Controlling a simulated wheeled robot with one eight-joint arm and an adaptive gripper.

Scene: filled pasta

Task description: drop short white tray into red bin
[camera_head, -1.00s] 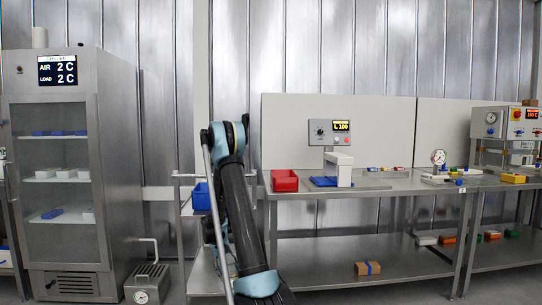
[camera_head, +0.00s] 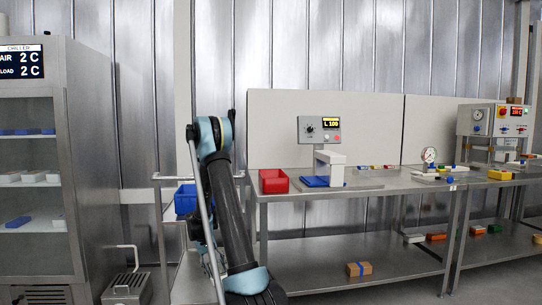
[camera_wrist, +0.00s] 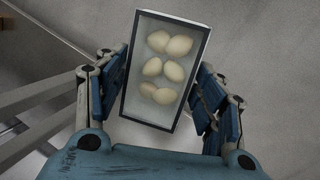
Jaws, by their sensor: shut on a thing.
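My gripper (camera_wrist: 163,78) is shut on a short white tray (camera_wrist: 149,107) in the wrist view. Its blue finger pads press on the tray's left and right sides. The tray is slightly tilted in the picture and holds several pale, rounded filled pasta pieces (camera_wrist: 164,69). The red bin (camera_head: 273,181) stands on the left end of the steel table in the head view, apart from my arm. My gripper and the held tray are hidden in the head view; only my arm links show there.
A steel table (camera_head: 390,182) carries a sealing machine (camera_head: 331,165) and a blue mat right of the bin. A blue bin (camera_head: 186,198) sits on a rack behind my arm. A chiller (camera_head: 95,170) with trays stands at left. A brown box (camera_head: 359,269) lies on the lower shelf.

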